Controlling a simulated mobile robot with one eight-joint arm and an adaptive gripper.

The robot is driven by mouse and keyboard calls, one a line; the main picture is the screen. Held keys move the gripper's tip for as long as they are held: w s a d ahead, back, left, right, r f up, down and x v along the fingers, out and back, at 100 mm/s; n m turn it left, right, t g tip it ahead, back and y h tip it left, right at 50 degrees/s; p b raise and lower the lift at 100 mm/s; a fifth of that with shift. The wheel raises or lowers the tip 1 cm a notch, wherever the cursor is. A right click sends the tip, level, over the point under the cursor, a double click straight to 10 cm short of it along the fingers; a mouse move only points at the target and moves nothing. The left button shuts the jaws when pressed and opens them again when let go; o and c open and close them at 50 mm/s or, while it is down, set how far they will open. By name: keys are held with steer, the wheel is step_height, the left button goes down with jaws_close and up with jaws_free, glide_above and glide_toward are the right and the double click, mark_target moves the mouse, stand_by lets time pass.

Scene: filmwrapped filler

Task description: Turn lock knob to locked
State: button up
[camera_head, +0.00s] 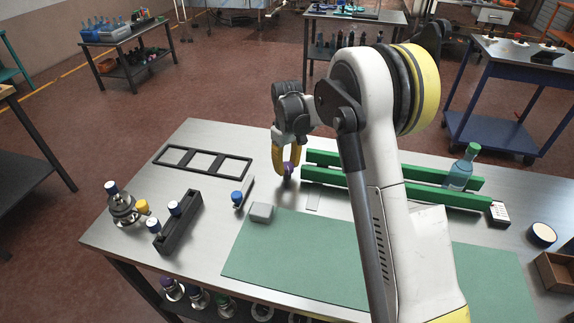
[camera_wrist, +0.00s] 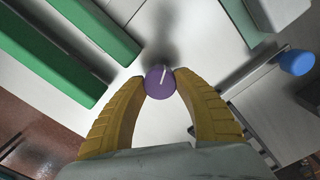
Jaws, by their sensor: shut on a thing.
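The lock knob (camera_wrist: 160,83) is a round purple knob with a white line on its face. In the wrist view it sits between the two yellow fingertips of my gripper (camera_wrist: 159,76), which touch it on both sides. The white line lies slanted, from upper right to lower left. In the head view my gripper (camera_head: 288,170) points down at the table's far middle, shut on the purple knob (camera_head: 288,167). The knob's base is mostly hidden there. No lock marking is readable in either view.
Green rails (camera_head: 425,196) run just right of my gripper, with a green-capped bottle (camera_head: 459,174) by them. A blue-capped part (camera_head: 238,197) and grey block (camera_head: 262,212) lie left. A black frame (camera_head: 203,163) lies farther left. The green mat (camera_head: 290,250) is mostly bare.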

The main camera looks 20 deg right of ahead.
mark_target(287, 165)
steer(key=shift+m, duration=2.1)
steer(key=o, duration=1.2)
step_height(287, 165, up, 12)
